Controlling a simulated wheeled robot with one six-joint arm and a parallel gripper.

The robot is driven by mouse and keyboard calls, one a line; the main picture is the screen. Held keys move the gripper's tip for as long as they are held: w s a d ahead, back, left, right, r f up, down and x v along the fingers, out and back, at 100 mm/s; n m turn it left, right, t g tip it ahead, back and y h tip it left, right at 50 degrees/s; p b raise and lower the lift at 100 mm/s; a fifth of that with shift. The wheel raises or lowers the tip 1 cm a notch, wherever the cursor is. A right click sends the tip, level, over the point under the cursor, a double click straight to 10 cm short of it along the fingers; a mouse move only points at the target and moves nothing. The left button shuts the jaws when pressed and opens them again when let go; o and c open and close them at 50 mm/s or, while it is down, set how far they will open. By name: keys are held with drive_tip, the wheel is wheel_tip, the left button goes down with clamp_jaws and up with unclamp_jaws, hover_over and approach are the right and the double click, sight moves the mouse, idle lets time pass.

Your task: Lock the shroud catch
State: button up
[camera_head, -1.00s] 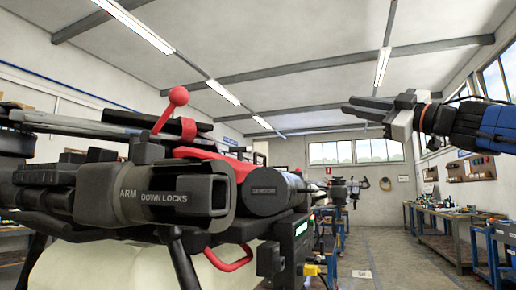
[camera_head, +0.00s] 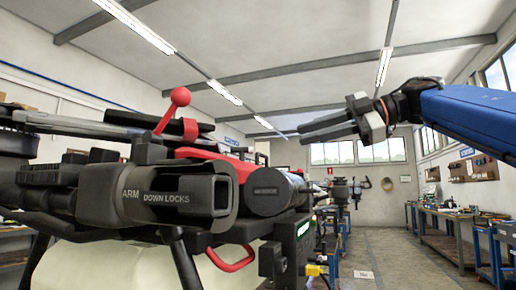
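The spray drone (camera_head: 100,195) fills the left and lower left of the head view. A red lever with a ball knob (camera_head: 180,97) stands up from its top, tilted; I cannot tell if it is the shroud catch. A black arm socket marked "ARM DOWN LOCKS" (camera_head: 155,195) faces me. A red loop handle (camera_head: 232,260) hangs below it. My gripper (camera_head: 300,134) is in the air at upper right, its fingers pointing left. It is to the right of the red knob, well apart from it, and touches nothing. Its fingers look slightly parted, with nothing between them.
A black cylinder (camera_head: 268,192) juts from the drone right of the socket. A pale tank (camera_head: 85,268) sits underneath. Workbenches (camera_head: 450,225) line the right wall, and another drone (camera_head: 347,188) stands farther back. The floor aisle (camera_head: 385,260) looks mostly clear.

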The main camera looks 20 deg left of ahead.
sight(242, 155)
drive_tip(key=x, duration=1.3)
drive_tip(key=shift+a+f, duration=0.1)
drive_tip(key=shift+a, duration=0.15)
clamp_jaws()
